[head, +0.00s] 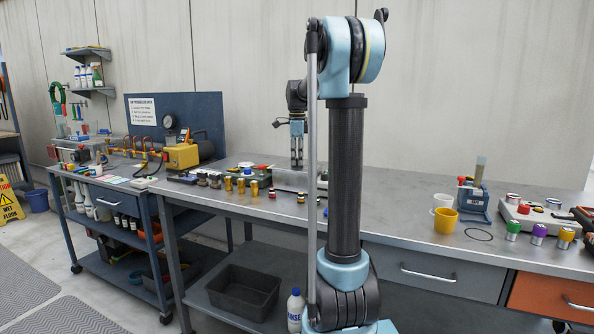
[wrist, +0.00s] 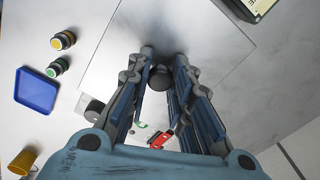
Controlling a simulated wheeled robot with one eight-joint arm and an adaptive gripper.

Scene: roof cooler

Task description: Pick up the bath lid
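The bath lid (wrist: 222,62) shows in the wrist view as a square, shiny metal plate with a round black knob (wrist: 160,78) in its middle. My gripper (wrist: 164,57) points down at it, with a finger on each side of the knob. The fingers look apart, with a small gap around the knob; contact is hard to judge. In the head view my gripper (head: 297,160) is just above the low metal bath (head: 290,182) on the bench. My arm's column hides the bath's right side there.
In the wrist view a blue tray (wrist: 36,90), yellow- and green-topped cylinders and a red-handled item (wrist: 161,140) lie near the plate. In the head view brass pieces (head: 241,186) stand left of the bath; a yellow cup (head: 445,221) and a blue device (head: 475,200) stand right.

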